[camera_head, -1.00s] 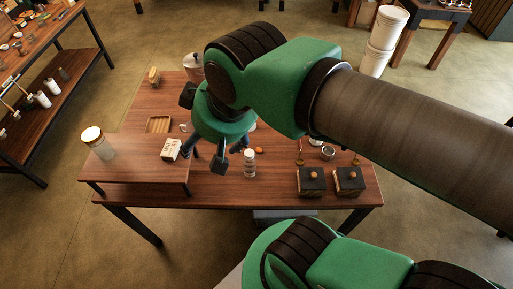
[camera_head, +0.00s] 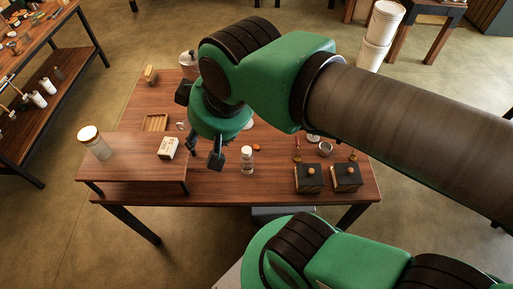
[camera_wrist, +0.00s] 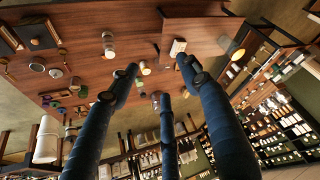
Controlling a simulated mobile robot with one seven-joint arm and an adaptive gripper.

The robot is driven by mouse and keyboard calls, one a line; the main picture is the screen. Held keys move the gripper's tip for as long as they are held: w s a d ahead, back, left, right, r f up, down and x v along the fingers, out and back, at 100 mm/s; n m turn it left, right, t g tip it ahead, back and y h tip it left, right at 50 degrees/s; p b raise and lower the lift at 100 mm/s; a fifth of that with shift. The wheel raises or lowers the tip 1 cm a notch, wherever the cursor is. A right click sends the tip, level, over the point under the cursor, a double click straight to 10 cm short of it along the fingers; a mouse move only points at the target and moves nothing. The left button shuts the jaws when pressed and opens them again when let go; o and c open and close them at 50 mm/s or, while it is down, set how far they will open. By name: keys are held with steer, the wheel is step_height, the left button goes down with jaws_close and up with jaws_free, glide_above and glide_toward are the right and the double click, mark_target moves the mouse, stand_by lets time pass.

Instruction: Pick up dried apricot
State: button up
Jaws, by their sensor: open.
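The dried apricot (camera_head: 257,148) looks like a small orange piece lying on the wooden table (camera_head: 240,188), just behind and right of a clear jar with a white lid (camera_head: 247,160). I cannot make it out for certain in the wrist view. My gripper (camera_head: 204,153) is above the table, left of the apricot and the jar in the head view, with its fingers pointing down. In the wrist view my gripper (camera_wrist: 157,78) shows its fingers spread apart with nothing between them. The arm hides part of the table behind it.
A white box (camera_head: 168,148) and a tall lidded jar (camera_head: 95,142) stand on the raised shelf at left. Two black boxes with knobs (camera_head: 309,178) stand at the right front. A wooden tray (camera_head: 156,122) lies at the back left. The front table strip is fairly clear.

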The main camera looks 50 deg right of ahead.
steer(key=w+d+f+m+g+p, duration=0.1)
steer(key=w+d+f+m+g, duration=0.25)
steer(key=w+d+f, duration=1)
steer(key=w+d+f+m+g+p, duration=0.1)
steer(key=w+d+f+m+g, duration=0.1)
steer(key=d+f, duration=1.6)
step_height(320, 180, down, 4)
steer(key=shift+w+d+f+m, duration=0.1)
steer(key=shift+w+d+m, duration=0.1)
steer(key=shift+m, duration=0.55)
steer(key=shift+a, duration=0.1)
glide_above(256, 146)
steer(key=shift+f+b, duration=0.45)
steer(key=shift+f, duration=3.85)
